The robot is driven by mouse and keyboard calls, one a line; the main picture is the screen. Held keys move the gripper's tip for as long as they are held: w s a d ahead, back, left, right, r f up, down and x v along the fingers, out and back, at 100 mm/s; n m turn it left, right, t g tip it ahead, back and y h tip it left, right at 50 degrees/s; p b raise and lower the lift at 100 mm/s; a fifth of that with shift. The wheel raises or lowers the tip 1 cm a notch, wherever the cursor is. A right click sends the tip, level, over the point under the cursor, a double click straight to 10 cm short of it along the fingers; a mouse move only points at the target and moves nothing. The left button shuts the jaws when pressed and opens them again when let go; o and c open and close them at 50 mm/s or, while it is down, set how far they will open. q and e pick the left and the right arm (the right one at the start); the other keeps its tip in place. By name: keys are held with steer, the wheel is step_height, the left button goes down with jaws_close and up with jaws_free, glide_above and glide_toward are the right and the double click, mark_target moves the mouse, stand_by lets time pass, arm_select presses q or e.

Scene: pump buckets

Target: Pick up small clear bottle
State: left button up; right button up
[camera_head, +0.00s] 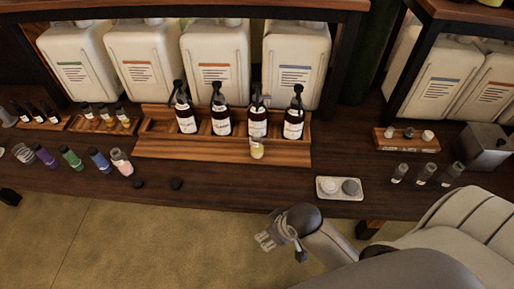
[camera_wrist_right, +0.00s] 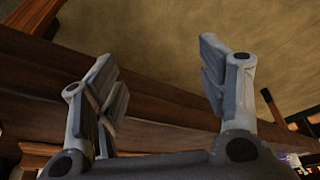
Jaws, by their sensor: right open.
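Several small clear bottles stand on the dark wooden table: three upright ones at its right, a left one (camera_head: 399,173), a middle one (camera_head: 425,174) and a right one (camera_head: 452,174). My left gripper does not show.
A wooden rack (camera_head: 200,148) holds dark pump bottles, with large white jugs (camera_head: 214,65) behind. A white tray (camera_head: 341,194) with two round pieces lies near the front edge. A grey metal box (camera_head: 484,147) and a small wooden stand (camera_head: 405,146) are at right. Colored bottles (camera_head: 72,158) stand at left.

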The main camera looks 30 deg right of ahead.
steer(key=w+r, duration=0.2)
steer(key=w, duration=0.2)
steer(key=w+d+r+n, duration=0.1)
steer(key=w+r, duration=0.1)
steer(key=w, duration=0.1)
steer(key=w+d+r+n+t+y, duration=0.1)
steer(key=w+r, duration=0.2)
steer(key=w, duration=0.1)
steer(key=shift+w, duration=0.35)
glide_toward(261, 141)
steer(key=shift+t+y, duration=0.3)
steer(key=shift+t, duration=0.1)
steer(key=x, duration=0.4)
steer(key=shift+s+d+f+b, duration=0.2)
steer(key=shift+d+f+b, duration=0.05)
steer(key=shift+f+b, duration=0.1)
steer(key=x, duration=0.5)
steer(key=shift+f, duration=0.1)
steer(key=shift+d+p+x, duration=0.15)
steer(key=shift+p+x, duration=0.05)
steer(key=shift+x, duration=1.15)
steer(key=shift+d+p+x, duration=0.1)
steer(key=shift+p+x, duration=0.1)
steer(key=shift+x, duration=1.15)
steer(key=shift+s+f, duration=0.15)
steer(key=shift+s, duration=0.05)
steer(key=c, duration=1.1)
